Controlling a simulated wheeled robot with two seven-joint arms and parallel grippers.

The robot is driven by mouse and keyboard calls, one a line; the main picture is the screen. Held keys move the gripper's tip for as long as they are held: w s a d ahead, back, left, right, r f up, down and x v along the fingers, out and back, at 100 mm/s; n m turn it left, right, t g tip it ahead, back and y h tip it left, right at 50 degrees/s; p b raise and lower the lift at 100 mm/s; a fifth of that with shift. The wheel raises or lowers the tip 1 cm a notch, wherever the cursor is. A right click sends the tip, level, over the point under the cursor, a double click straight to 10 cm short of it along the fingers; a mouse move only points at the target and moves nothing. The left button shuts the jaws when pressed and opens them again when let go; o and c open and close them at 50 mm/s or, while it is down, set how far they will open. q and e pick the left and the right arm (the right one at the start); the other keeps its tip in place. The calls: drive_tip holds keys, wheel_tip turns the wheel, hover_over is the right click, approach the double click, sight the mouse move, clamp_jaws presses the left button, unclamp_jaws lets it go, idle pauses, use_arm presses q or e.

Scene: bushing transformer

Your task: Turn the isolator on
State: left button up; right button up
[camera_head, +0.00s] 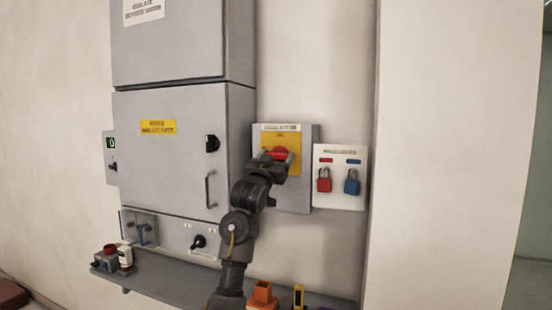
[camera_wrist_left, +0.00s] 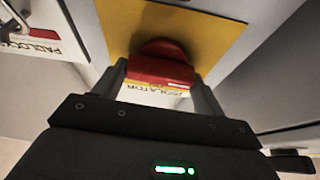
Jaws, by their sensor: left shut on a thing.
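The isolator is a grey box (camera_head: 296,195) on the wall with a yellow plate (camera_head: 268,140) and a red rotary handle (camera_head: 280,153). In the left wrist view the red handle (camera_wrist_left: 160,68) stands out from the yellow plate (camera_wrist_left: 215,38). My left gripper (camera_head: 273,160) is at the handle in the head view. In the left wrist view its two fingers (camera_wrist_left: 160,85) are on either side of the handle's grip bar and shut on it. The gripper hides part of the handle in the head view. My right gripper is not in view.
A white padlock board (camera_head: 340,200) with a red padlock (camera_head: 324,181) and a blue padlock (camera_head: 351,183) hangs just right of the isolator. A large grey cabinet (camera_head: 170,175) stands to the left. A grey shelf (camera_head: 165,287) with small items runs below.

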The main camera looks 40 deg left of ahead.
use_arm(q)
drive_tip(key=m+h, duration=0.1)
drive_tip(key=m, duration=0.2)
drive_tip(key=m+h+p, duration=0.1)
drive_tip(key=m+h, duration=0.1)
drive_tip(key=shift+a+r+m, duration=0.1)
drive_tip(key=shift+m, duration=0.3)
drive_tip(key=m+h+p, duration=0.1)
drive_tip(key=m, duration=0.2)
drive_tip(key=m+h+p, duration=0.2)
drive_tip(key=m, duration=0.1)
drive_tip(key=shift+r, duration=0.1)
drive_tip(key=m+g+p, duration=0.1)
drive_tip(key=m, duration=0.1)
drive_tip(key=m+h+p, duration=0.1)
drive_tip(key=m, duration=0.2)
drive_tip(key=shift+g+h+p, duration=0.3)
drive_tip(key=shift+g+p, duration=0.05)
drive_tip(key=shift+g, duration=0.05)
drive_tip(key=m+g+p, duration=0.1)
drive_tip(key=m+p, duration=0.1)
drive_tip(key=m, duration=0.1)
drive_tip(key=shift+m, duration=0.3)
drive_tip(key=shift+m+g+p, duration=0.3)
drive_tip(key=shift+m+p, duration=0.1)
drive_tip(key=shift+m, duration=0.1)
drive_tip(key=shift+f, duration=0.2)
drive_tip(key=o, duration=1)
